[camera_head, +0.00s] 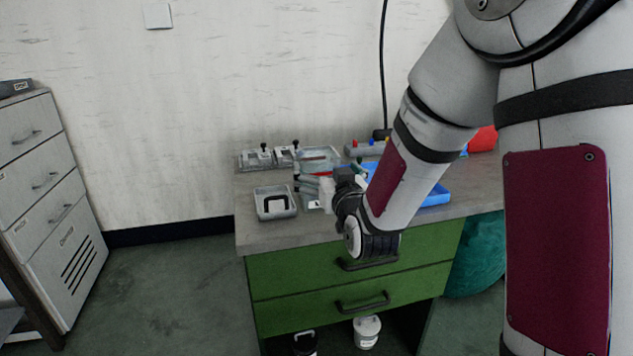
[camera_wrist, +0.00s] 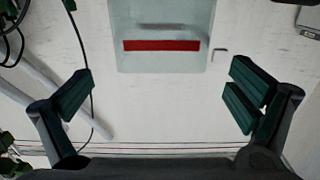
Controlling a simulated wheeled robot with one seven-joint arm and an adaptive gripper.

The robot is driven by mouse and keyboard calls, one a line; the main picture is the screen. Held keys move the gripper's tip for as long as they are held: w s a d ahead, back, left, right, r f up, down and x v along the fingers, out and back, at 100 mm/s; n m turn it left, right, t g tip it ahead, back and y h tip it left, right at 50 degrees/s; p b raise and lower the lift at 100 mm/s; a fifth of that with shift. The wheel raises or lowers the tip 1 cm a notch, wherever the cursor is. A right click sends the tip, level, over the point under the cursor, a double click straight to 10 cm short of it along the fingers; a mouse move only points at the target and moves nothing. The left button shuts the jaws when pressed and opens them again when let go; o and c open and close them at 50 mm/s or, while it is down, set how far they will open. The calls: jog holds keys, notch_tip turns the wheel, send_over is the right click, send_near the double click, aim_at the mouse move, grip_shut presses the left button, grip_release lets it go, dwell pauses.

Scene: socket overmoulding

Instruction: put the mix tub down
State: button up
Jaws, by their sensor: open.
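A pale, see-through tub with a red band, which looks like the mix tub (camera_head: 318,157), is on the grey bench top, at the back, just beyond my gripper. In the wrist view the tub (camera_wrist: 165,20) shows at the top middle, cut off by the frame edge. My wrist hides part of the bench.
A grey tray (camera_head: 261,208) sits at the bench's front left. Small fixtures with black knobs (camera_head: 258,157) stand along the back. A blue tray (camera_head: 437,197) is to the right, partly behind my arm. The bench (camera_head: 350,235) has green drawers below. Cables (camera_wrist: 82,60) hang at the wall.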

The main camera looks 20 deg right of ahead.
aim_at(317, 155)
jog(key=shift+w+r+b, duration=0.1)
jog(key=shift+w+b, duration=0.3)
jog(key=shift+w, duration=3.35)
jog(key=c, duration=1.6)
jog(key=shift+c, duration=0.9)
jog(key=shift+r, duration=0.15)
